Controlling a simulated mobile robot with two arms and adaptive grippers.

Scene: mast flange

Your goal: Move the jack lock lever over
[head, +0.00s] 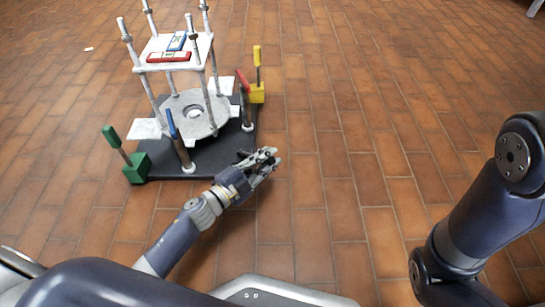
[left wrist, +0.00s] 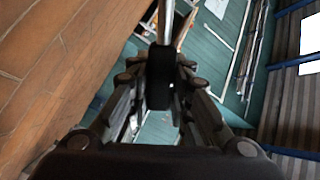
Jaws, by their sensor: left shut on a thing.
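My left gripper (head: 268,160) is low over the floor at the front right corner of the dark base plate (head: 215,160). In the left wrist view its fingers (left wrist: 158,95) are shut around a black grip (left wrist: 157,80) on the end of a bright metal rod (left wrist: 166,22). It looks like the jack lock lever's handle, but in the head view the gripper hides it. The lever's root and its angle cannot be told. My right gripper is out of view; only my right arm shows.
A mast flange stand (head: 190,110) with upright rods and a white top plate (head: 165,47) stands on the base. A green-handled lever (head: 111,136), a blue handle (head: 171,124), a red handle (head: 242,81) and a yellow-handled lever (head: 257,57) surround it. The tiled floor to the right is clear.

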